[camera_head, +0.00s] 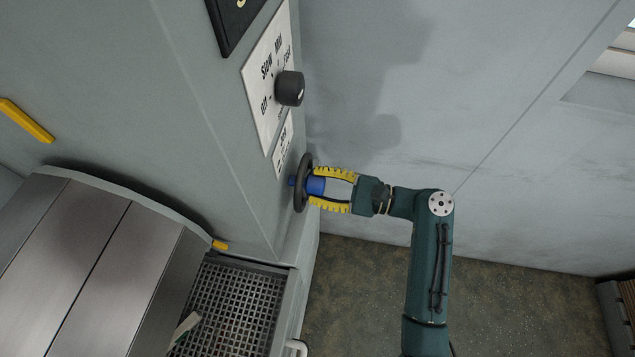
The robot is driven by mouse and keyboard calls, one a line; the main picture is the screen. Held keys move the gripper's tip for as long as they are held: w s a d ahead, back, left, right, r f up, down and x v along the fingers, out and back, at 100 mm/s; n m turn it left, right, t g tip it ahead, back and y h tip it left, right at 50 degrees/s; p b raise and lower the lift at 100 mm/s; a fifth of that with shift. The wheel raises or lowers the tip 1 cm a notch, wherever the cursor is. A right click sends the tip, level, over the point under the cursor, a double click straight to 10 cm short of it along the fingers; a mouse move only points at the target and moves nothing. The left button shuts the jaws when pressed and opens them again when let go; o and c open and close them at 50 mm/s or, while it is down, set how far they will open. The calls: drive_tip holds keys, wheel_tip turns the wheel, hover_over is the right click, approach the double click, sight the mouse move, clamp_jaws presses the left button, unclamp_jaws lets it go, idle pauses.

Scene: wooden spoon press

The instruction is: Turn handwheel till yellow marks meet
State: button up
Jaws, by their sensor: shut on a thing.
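The handwheel (301,190) is a dark ring on the side of the grey machine, seen nearly edge-on. A blue part (315,186) shows at its middle. A yellow bar (28,120) is on the grey housing at the upper left. A small yellow mark (220,245) sits at the lower right end of the curved cover's rim. The two yellow marks are well apart.
A black knob (289,88) sticks out from a white labelled panel (262,75) above the handwheel. A curved metal cover (90,265) fills the lower left. A perforated tray (235,300) holds a pale piece (186,328). Open floor (520,300) lies right of my arm.

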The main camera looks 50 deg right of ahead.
drive_tip(key=shift+n, duration=0.3)
drive_tip(key=n, duration=0.3)
drive_tip(key=shift+f, duration=0.1)
drive_tip(key=n+b, duration=0.1)
drive_tip(key=n, duration=0.4)
drive_tip(key=shift+f+y+b, duration=0.1)
drive_tip(key=shift+y+b, duration=0.2)
drive_tip(key=shift+b, duration=0.05)
drive_tip(key=n+b, duration=0.2)
drive_tip(key=n, duration=0.2)
drive_tip(key=shift+n+b, duration=1.4)
drive_tip(key=shift+n, duration=0.8)
drive_tip(key=o, duration=1.2)
drive_tip(key=shift+r, duration=0.2)
